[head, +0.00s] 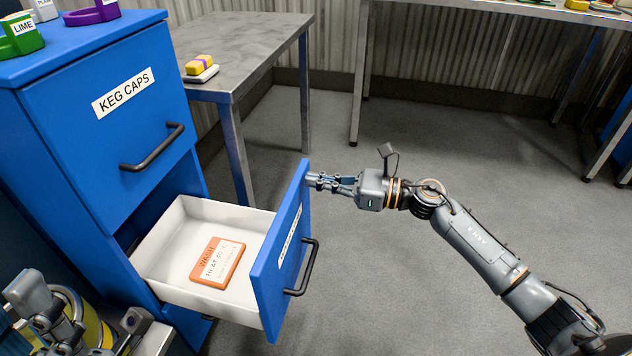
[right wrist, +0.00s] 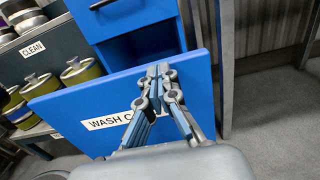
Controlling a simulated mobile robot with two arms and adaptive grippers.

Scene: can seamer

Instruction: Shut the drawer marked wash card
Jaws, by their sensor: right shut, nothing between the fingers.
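The drawer marked wash card is pulled out of the lower part of the blue cabinet (head: 62,135). Its blue front (head: 292,255) has a dark bar handle (head: 306,268); its white tray (head: 185,285) holds an orange-and-white card (head: 217,262). In the right wrist view the front (right wrist: 195,70) carries a label reading "WASH C", the rest hidden by my fingers. My right gripper (head: 314,181) is shut and empty, its fingertips at the front's upper far corner. In the right wrist view, the fingertips (right wrist: 158,72) seem to meet the front; contact is not certain.
The shut KEG CAPS drawer (head: 110,110) is above. A metal table (head: 255,50) with a yellow block (head: 198,65) stands behind. Olive containers with grey tops (right wrist: 82,72) stand at left beneath a CLEAN sign. Open floor (head: 390,290) lies right of the drawer.

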